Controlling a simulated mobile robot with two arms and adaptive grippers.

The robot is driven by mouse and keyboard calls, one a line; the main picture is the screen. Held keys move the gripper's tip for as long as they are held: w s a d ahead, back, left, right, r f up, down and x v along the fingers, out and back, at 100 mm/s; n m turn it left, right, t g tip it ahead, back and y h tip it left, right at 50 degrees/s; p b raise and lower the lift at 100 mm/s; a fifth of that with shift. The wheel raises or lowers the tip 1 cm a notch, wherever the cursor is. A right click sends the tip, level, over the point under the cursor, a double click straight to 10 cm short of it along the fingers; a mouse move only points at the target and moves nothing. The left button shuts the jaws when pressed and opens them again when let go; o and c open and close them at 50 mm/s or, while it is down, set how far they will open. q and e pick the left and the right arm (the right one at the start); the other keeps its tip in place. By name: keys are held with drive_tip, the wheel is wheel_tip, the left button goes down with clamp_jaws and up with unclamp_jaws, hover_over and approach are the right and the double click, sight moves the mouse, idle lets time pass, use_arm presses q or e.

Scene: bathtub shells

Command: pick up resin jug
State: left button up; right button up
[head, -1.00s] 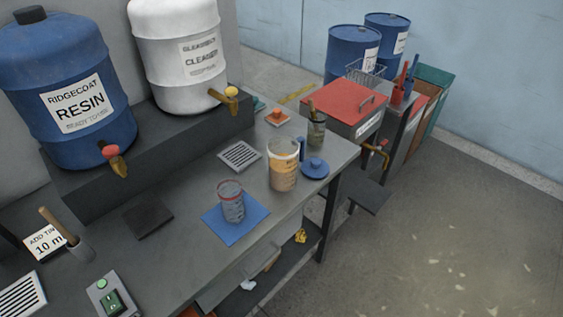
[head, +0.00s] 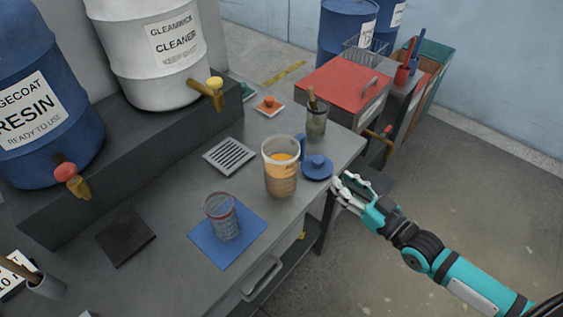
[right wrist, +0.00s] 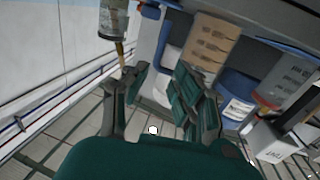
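The likely resin jug is a clear jug (head: 281,172) with amber contents and a blue handle, standing upright on the grey bench (head: 180,225) near its right edge. A blue lid (head: 317,167) lies just right of it. My right gripper (head: 347,185) is at the bench's right edge, right of the jug and lid and apart from the jug. Its fingers are spread and empty; they also show apart in the right wrist view (right wrist: 155,88). I cannot make out the jug for certain in the right wrist view. My left gripper is not in view.
A smaller clear cup (head: 222,218) stands on a blue mat (head: 250,225). A jar with a brush (head: 316,118) stands behind the jug. The resin drum (head: 40,100) and cleaner drum (head: 150,60) sit on a raised shelf. A red-topped cabinet (head: 345,85) is beyond the bench.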

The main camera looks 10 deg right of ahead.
sight(304, 149)
drive_tip(key=p+x, duration=0.1)
drive_tip(key=x, duration=0.8)
drive_tip(key=shift+w, duration=0.35)
drive_tip(key=shift+w+a, duration=0.15)
drive_tip(key=shift+w, duration=0.05)
drive_tip(key=shift+w+a, duration=0.15)
drive_tip(key=shift+w, duration=0.05)
drive_tip(key=p+x, duration=0.1)
drive_tip(key=x, duration=0.3)
drive_tip(key=shift+w+a+p, duration=0.3)
drive_tip(key=shift+c, duration=0.7)
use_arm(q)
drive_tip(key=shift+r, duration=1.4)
use_arm(e)
clamp_jaws()
drive_tip(key=shift+r, duration=0.1)
